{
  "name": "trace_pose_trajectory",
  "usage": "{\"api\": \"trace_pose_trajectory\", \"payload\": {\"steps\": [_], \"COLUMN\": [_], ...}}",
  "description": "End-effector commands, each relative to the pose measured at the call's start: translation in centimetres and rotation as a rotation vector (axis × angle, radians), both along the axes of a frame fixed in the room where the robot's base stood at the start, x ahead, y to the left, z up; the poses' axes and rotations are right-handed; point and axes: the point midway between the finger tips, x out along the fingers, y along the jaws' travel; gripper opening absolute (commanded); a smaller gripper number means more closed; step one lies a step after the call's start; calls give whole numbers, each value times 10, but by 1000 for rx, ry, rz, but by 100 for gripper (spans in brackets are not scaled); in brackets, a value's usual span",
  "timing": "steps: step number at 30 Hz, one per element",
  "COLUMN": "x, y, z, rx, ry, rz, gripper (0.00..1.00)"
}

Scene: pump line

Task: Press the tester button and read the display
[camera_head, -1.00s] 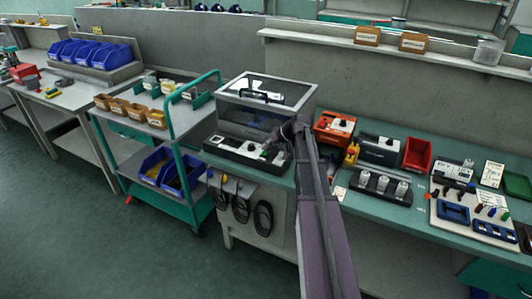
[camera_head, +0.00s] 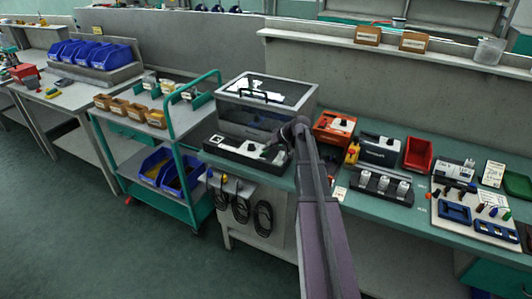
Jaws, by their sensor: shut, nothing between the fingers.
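The tester (camera_head: 262,103) is a grey box with a clear lid and a black handle, at the middle of the green bench. A black control panel (camera_head: 240,151) with a few small light and green parts runs along its front. My arm reaches in from the bottom right, and my gripper (camera_head: 269,154) is shut and empty at the right part of this panel. It is small and dark here, so I cannot tell whether it touches a button. No readable display text shows.
An orange unit (camera_head: 333,127), a dark grey box (camera_head: 379,151) and a red bin (camera_head: 417,154) stand right of my arm. A black holder (camera_head: 381,189) with white cylinders sits in front. A green cart (camera_head: 175,205) stands left. Cables hang below the tester.

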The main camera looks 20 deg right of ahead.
Motion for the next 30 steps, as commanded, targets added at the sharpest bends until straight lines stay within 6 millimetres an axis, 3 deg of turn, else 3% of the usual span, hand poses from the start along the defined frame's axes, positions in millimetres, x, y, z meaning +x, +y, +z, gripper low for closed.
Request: {"api": "trace_pose_trajectory", "payload": {"steps": [30], "x": [0], "y": [-1], "z": [-8], "rx": [1], "ry": [0], "rz": [-1], "gripper": [0]}}
